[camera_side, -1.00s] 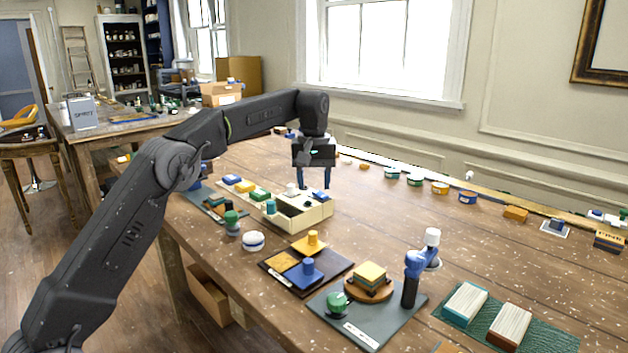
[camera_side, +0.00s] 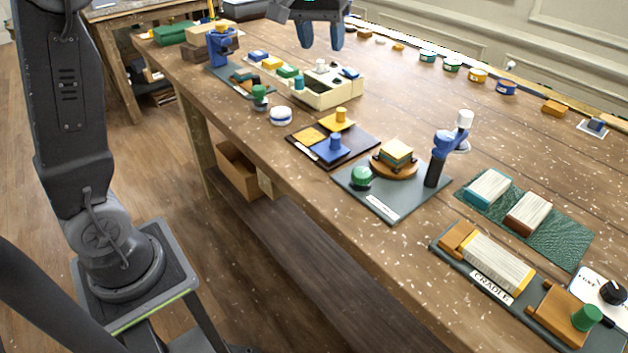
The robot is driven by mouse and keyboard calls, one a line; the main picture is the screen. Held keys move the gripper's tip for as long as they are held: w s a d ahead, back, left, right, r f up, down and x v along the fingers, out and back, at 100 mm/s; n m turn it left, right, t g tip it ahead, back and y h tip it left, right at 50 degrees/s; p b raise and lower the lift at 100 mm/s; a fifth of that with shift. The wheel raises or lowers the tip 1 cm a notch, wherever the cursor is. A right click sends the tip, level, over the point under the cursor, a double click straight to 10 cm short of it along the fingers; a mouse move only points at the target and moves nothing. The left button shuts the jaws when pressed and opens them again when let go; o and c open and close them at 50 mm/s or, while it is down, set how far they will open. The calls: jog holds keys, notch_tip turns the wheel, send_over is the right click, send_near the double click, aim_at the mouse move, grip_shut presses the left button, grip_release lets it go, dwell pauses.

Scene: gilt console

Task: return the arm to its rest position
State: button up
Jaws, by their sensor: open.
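My gripper (camera_side: 322,42) shows at the top edge of the side view, its two blue fingers pointing down with a gap between them. Nothing is between the fingers. It hangs in the air above the wooden table, higher in the picture than the cream compartment tray (camera_side: 345,98). The upper part of my gripper and much of my arm are cut off by the frame's top edge. My lower arm and base fill the left side.
On the table (camera_side: 400,110) stand a dark tray (camera_side: 365,138) with yellow and blue blocks, a grey mat (camera_side: 392,208) with a blue-headed post (camera_side: 440,155), a green mat (camera_side: 560,232) with two blocks, and a labelled cradle (camera_side: 490,287). Several small tubs line the back.

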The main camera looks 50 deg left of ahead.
jog(key=s+d+f+m+t, duration=0.1)
jog(key=s+f+m, duration=0.1)
jog(key=s, duration=0.6)
jog(key=s+d+f+m+t, duration=0.1)
jog(key=s+f, duration=0.3)
jog(key=s, duration=0.4)
jog(key=s+d+f+m+t, duration=0.1)
jog(key=s+d+f+m, duration=0.1)
jog(key=s, duration=0.6)
jog(key=shift+d+f+m, duration=0.3)
jog(key=shift+d+f, duration=0.15)
jog(key=shift+d, duration=0.2)
